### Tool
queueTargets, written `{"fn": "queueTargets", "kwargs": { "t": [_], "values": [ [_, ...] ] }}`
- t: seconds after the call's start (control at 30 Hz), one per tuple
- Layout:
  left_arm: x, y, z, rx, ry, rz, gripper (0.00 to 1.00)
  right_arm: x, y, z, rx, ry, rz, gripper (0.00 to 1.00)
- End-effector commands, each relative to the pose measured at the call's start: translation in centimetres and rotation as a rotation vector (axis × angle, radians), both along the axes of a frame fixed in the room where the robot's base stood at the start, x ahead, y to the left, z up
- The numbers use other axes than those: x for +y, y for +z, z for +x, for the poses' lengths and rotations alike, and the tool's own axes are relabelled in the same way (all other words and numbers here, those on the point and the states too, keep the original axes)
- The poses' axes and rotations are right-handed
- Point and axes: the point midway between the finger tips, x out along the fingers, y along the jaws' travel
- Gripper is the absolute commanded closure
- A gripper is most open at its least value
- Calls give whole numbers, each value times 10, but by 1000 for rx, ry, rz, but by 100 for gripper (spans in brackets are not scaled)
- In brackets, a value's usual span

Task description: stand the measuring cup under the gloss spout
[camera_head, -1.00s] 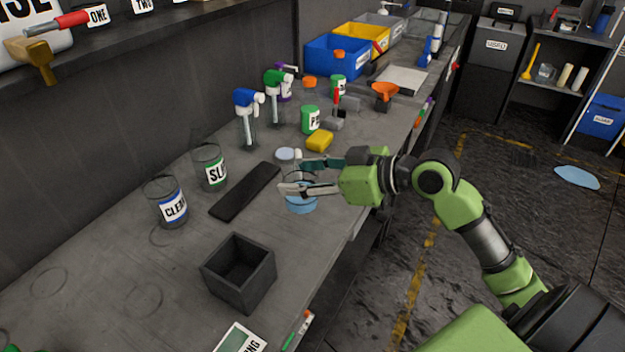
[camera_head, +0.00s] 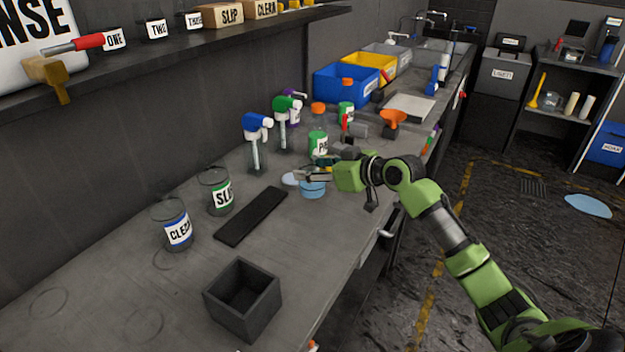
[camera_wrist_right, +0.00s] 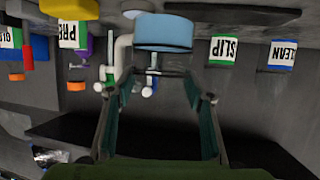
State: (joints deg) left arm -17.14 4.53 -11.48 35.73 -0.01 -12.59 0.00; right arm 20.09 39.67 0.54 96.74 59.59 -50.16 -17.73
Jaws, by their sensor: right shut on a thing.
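The measuring cup (camera_head: 312,188) looks like a clear cup with light-blue contents low in it. My right gripper (camera_head: 314,174) is shut on its upper part, and the cup hangs below the fingers, apparently upright and above the bench. In the right wrist view, which is upside down, the blue part of the cup (camera_wrist_right: 163,33) shows beyond the fingertips (camera_wrist_right: 160,74). The clear wall is hard to make out. A brass tap with a red handle (camera_head: 90,41) sits on a white container at upper left; its label ends in "NSE". I see no spout marked gloss. My left gripper is out of view.
SLIP (camera_head: 216,192) and CLEAN (camera_head: 173,225) jars, a black mat (camera_head: 252,216) and an open dark box (camera_head: 242,298) stand left and front. Spray bottles (camera_head: 256,140) and a green-labelled bottle (camera_head: 318,143) stand close behind the cup. The near-left bench is clear.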

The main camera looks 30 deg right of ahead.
Motion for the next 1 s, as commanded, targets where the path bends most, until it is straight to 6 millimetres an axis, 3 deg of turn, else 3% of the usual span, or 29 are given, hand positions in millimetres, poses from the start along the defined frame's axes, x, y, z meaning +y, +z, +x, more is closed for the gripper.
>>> {"fn": "queueTargets", "kwargs": {
  "t": [0.2, 0.53, 0.93, 0.97, 1.0],
  "values": [
    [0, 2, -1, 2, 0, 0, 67, -8, -20, 18, -5, -2, 1, 74],
    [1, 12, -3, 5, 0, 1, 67, -10, -55, 24, -2, -2, 2, 74],
    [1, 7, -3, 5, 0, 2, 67, -11, -63, 24, -4, -1, 0, 74],
    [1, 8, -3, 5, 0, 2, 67, -11, -63, 24, -3, -1, -1, 50],
    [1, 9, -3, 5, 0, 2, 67, -11, -62, 24, -3, -1, -1, 39]
  ]
}}
